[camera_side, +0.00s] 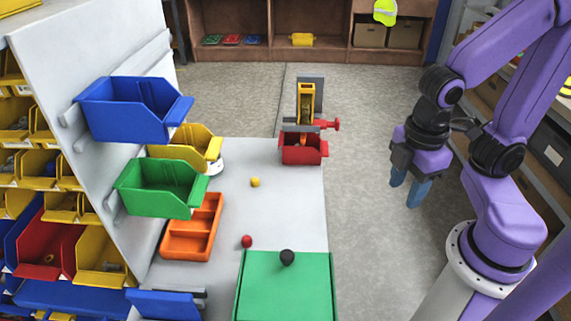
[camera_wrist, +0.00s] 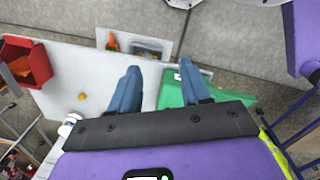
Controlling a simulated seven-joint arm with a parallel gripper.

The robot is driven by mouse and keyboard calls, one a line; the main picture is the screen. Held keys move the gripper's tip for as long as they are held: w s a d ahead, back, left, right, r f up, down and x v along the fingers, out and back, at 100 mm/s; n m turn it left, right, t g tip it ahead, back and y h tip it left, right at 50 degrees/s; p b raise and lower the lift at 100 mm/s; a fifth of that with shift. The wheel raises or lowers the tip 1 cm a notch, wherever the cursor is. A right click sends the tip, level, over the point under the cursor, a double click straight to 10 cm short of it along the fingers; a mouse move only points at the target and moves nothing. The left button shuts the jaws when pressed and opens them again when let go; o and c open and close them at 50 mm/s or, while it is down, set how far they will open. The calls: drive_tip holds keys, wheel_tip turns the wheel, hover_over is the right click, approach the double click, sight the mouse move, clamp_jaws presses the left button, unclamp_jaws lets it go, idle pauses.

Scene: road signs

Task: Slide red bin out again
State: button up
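The red bin (camera_side: 303,150) sits at the far end of the grey-white table, below a yellow and grey upright device. A red handle-like part sticks out to the right above it. In the wrist view a red bin (camera_wrist: 27,62) with something orange inside shows at the left edge; I cannot tell for sure that it is the same one. My gripper (camera_side: 408,193) hangs in the air right of the table, well apart from the bin. Its two blue fingers (camera_wrist: 160,82) are spread, with nothing between them.
A green box (camera_side: 285,285) with a black knob (camera_side: 287,257) stands at the near end. A red ball (camera_side: 246,241), a yellow ball (camera_side: 255,182) and an orange tray (camera_side: 192,227) are on the table. Blue (camera_side: 130,108), yellow and green bins (camera_side: 160,187) line the left panel.

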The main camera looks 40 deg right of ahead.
sight(281, 134)
drive_tip(key=w+f+n+t+h, duration=0.15)
drive_tip(key=w+n+h, duration=0.25)
drive_tip(key=w, duration=0.4)
drive_tip(key=w+f+n+t+h, duration=0.1)
drive_tip(key=w+f+n+h, duration=0.25)
drive_tip(key=w, duration=0.45)
drive_tip(key=w+f+n+t+h, duration=0.2)
drive_tip(key=w+n+h, duration=0.2)
drive_tip(key=w, duration=0.4)
drive_tip(key=w+f+n+t, duration=0.2)
drive_tip(key=w+f+n, duration=0.2)
drive_tip(key=w+f+n+t+h, duration=0.1)
drive_tip(key=w+f+n+t, duration=0.2)
drive_tip(key=w+f+n, duration=0.1)
drive_tip(key=w+f+n+t, duration=0.2)
drive_tip(key=w+f+n, duration=0.2)
drive_tip(key=n, duration=0.1)
drive_tip(key=shift+a+f+n, duration=0.25)
drive_tip(key=shift+a+f, duration=0.1)
drive_tip(key=shift+a, duration=0.05)
drive_tip(key=shift+w, duration=0.1)
drive_tip(key=x, duration=1.7)
drive_tip(key=shift+w+d+r, duration=0.1)
drive_tip(key=shift+d+r, duration=0.1)
drive_tip(key=shift+r, duration=0.15)
clamp_jaws()
